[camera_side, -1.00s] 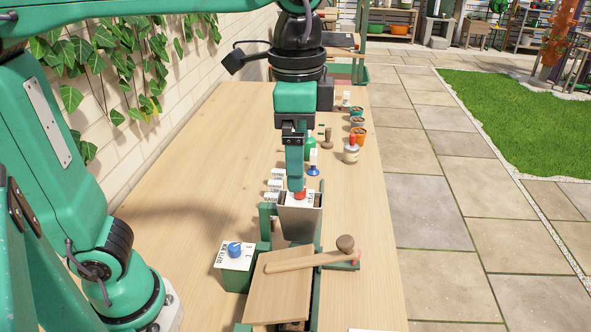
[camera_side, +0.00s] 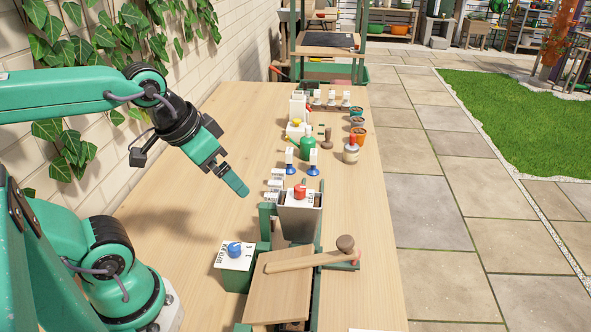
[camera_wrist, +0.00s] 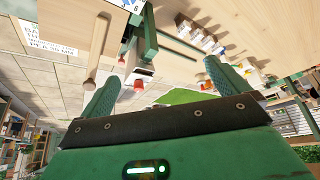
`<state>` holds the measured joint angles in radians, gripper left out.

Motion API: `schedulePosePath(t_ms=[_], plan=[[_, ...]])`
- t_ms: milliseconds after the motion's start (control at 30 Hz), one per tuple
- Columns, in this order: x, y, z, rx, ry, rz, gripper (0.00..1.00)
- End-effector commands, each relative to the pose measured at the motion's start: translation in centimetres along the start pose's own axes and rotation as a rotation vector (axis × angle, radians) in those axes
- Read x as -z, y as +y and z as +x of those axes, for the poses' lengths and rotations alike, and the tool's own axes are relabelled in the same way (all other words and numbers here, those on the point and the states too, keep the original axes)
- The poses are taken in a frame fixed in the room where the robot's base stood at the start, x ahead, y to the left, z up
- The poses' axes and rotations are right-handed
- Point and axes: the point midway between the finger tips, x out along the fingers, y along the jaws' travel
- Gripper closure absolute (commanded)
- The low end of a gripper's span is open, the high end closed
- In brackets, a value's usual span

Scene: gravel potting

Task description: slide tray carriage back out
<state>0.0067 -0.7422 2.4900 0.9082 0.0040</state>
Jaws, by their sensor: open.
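My gripper (camera_side: 238,186) hangs above the table, left of and apart from the grey metal hopper (camera_side: 298,222). Its two fingers are spread with nothing between them in the wrist view (camera_wrist: 160,88). A red knob (camera_side: 299,191) tops the hopper; it also shows in the wrist view (camera_wrist: 138,85). A flat wooden board (camera_side: 276,296) lies in the green frame (camera_side: 316,300) in front of the hopper. I cannot tell which part is the tray carriage; what lies under the board is mostly hidden. A green box with a blue knob (camera_side: 234,249) stands left of the board.
Bottles, small pots and a jar (camera_side: 351,153) stand farther back. White-labelled parts (camera_side: 274,184) sit just behind the hopper. The table's left side is clear.

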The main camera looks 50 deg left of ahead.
Motion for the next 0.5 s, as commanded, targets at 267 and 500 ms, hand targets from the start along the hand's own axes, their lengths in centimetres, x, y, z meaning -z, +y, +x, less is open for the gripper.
schedulePosePath(t_ms=[267, 500], plan=[[-0.1, -0.1, 0.1, 0.003, 0.004, -0.01, 0.29], [1.3, 0.3, 0.1, -0.006, -0.041, 0.008, 0.56]])
